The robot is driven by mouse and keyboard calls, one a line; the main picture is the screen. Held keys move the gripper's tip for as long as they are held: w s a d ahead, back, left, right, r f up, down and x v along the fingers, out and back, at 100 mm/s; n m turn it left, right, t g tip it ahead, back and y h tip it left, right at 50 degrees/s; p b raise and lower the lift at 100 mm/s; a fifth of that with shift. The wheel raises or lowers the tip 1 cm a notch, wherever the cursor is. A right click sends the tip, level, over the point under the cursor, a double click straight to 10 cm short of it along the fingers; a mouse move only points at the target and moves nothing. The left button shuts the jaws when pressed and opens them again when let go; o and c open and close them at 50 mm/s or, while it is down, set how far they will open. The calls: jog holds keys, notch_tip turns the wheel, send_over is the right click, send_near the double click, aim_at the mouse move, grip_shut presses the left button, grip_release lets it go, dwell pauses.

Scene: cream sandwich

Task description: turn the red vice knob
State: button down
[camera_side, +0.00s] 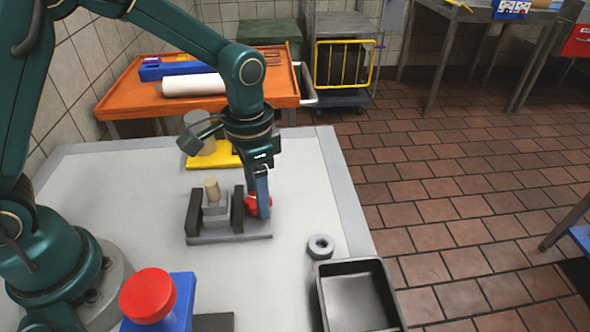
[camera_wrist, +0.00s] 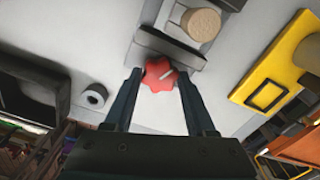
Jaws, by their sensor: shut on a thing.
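The red vice knob (camera_wrist: 158,75) is a lobed knob with a pale line on its face, at the end of the grey vice (camera_wrist: 168,47). In the side view the knob (camera_side: 259,207) shows at the right of the vice (camera_side: 212,238), partly hidden by my gripper. My gripper (camera_side: 263,208) points down at the knob. In the wrist view its two fingers (camera_wrist: 160,76) stand on either side of the knob, shut on it. The finger contact is hard to see. A tan cylindrical peg (camera_side: 212,188) stands upright in a block between the dark vice jaws.
A grey ring (camera_side: 320,246) and a black tray (camera_side: 357,294) are at the front right. A red button on a blue box (camera_side: 150,296) stands at the front left. The table (camera_side: 110,180) is clear left of the vice.

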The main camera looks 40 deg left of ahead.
jog(key=c, duration=1.6)
grip_release()
jog(key=c, duration=1.6)
grip_release()
jog(key=m, duration=0.5)
jog(key=c, duration=1.6)
grip_release()
jog(key=shift+m, duration=1.9)
jog(key=c, duration=1.6)
grip_release()
jog(key=c, duration=1.6)
grip_release()
jog(key=c, duration=0.5)
grip_release()
jog(key=shift+r, duration=2.6)
